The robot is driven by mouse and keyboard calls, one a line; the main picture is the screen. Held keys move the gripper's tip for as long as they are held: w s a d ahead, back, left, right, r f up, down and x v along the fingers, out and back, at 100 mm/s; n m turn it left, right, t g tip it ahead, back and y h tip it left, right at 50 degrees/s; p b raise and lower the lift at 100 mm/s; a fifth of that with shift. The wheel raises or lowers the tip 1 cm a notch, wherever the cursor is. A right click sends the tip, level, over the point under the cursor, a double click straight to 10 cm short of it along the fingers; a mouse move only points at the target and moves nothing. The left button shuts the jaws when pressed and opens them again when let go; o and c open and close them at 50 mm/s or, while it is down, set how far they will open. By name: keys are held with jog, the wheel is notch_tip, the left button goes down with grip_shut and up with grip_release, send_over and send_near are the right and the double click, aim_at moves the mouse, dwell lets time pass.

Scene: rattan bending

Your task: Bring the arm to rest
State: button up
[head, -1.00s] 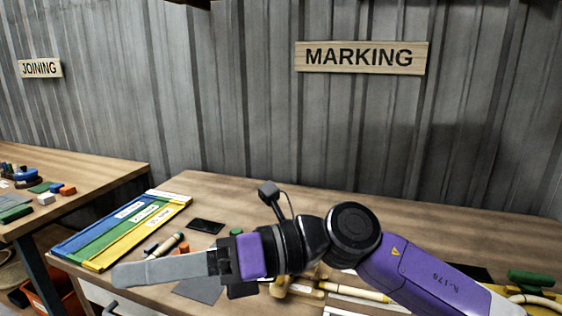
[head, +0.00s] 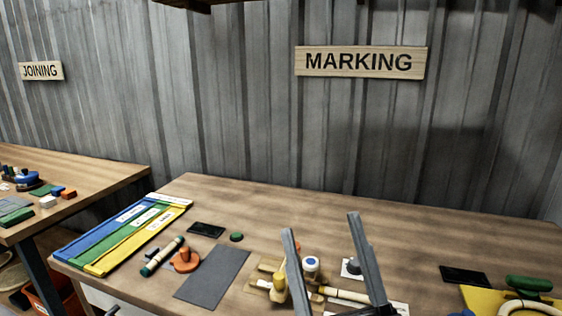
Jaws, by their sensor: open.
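My gripper (head: 322,238) shows at the bottom centre of the head view. Its two long grey fingers point up and stand well apart, with nothing held between them. The rest of my arm is almost wholly below the picture's edge. Behind and around the fingers is the marking bench (head: 400,232), whose tools are partly hidden by them.
On the bench lie a blue, green and yellow board (head: 125,232), a grey mat (head: 212,278), an orange tool (head: 186,261), a green-ended marker (head: 162,256) and a yellow pad (head: 480,299). The joining bench (head: 90,172) stands left. The bench's back strip is clear.

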jog(key=s+d+f+m+g+h, duration=0.2)
jog(key=s+d+f+m+h, duration=0.15)
jog(key=f, duration=0.25)
jog(key=s+d+f+m+g+h+p, duration=0.1)
jog(key=s+d+f+m+h, duration=0.3)
jog(key=f, duration=0.3)
jog(key=s+d+f+m+g+h, duration=0.2)
jog(key=d+f+m+h, duration=0.15)
jog(key=f+h, duration=0.2)
jog(key=s+d+f+g, duration=0.2)
jog(key=s+f, duration=0.3)
jog(key=s, duration=0.4)
jog(key=s+d+f+n+g+y+p, duration=0.1)
jog(key=s+f+g, duration=0.3)
jog(key=s, duration=0.5)
notch_tip(320, 180, down, 2)
jog(key=shift+d+f+g, duration=0.1)
jog(key=shift+d+g, duration=0.2)
jog(key=shift+d, duration=0.3)
